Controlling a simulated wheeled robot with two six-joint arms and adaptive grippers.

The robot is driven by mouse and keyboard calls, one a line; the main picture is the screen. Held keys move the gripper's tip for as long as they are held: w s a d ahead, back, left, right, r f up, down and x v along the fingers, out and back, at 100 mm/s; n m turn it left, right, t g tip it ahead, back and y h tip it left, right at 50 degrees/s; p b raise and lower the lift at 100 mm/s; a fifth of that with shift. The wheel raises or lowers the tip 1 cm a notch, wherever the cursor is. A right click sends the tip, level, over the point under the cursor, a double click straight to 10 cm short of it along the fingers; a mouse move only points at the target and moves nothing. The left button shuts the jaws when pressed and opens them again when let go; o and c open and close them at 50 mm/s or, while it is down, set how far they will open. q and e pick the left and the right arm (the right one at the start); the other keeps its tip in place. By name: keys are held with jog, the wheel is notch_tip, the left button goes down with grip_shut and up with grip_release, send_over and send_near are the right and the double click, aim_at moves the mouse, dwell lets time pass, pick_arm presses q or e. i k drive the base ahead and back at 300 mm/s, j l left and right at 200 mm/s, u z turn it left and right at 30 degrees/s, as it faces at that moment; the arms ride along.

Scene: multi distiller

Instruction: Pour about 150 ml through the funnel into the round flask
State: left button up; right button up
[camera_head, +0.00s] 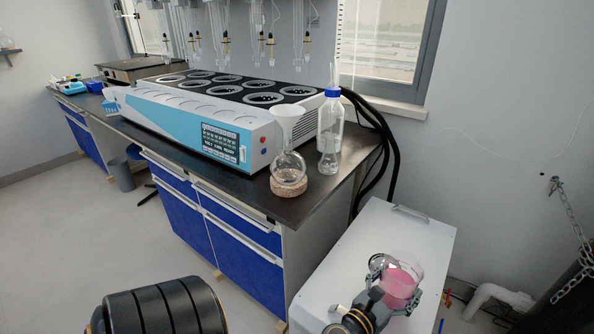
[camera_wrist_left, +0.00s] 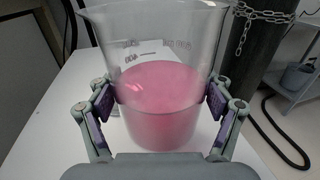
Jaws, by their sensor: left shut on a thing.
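The round flask (camera_head: 288,166) stands on a cork ring (camera_head: 289,187) near the bench's right front corner. A white funnel (camera_head: 287,122) sits upright in its neck. The flask looks clear and empty. My left gripper (camera_head: 392,293) is shut on a clear beaker (camera_head: 408,268) of pink liquid, over the white cabinet and well apart from the flask. In the left wrist view, the beaker (camera_wrist_left: 155,45) is upright between the two finger pads (camera_wrist_left: 158,100), its pink liquid (camera_wrist_left: 160,105) level. I cannot tell whether its base touches the cabinet top. My right gripper is not in view.
The distiller (camera_head: 185,125) fills the bench behind and left. The white cabinet (camera_head: 345,250) has bare top around the beaker. Dark hoses (camera_head: 389,150) hang at the bench's right end.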

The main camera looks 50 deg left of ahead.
aim_at(287, 129)
jog(key=k+u, duration=0.1)
jog(key=k, duration=0.4)
jog(key=u, duration=1.15)
jog(key=i+l, duration=0.1)
jog(key=l, duration=0.2)
jog(key=i+l, duration=0.1)
jog(key=l, duration=0.2)
jog(key=i, duration=0.35)
jog(key=k, duration=0.1)
jog(key=k+j+z, duration=0.25)
jog(key=j, duration=0.15)
jog(key=k+j+z, duration=0.1)
jog(key=j+z, duration=0.15)
jog(key=j, duration=0.15)
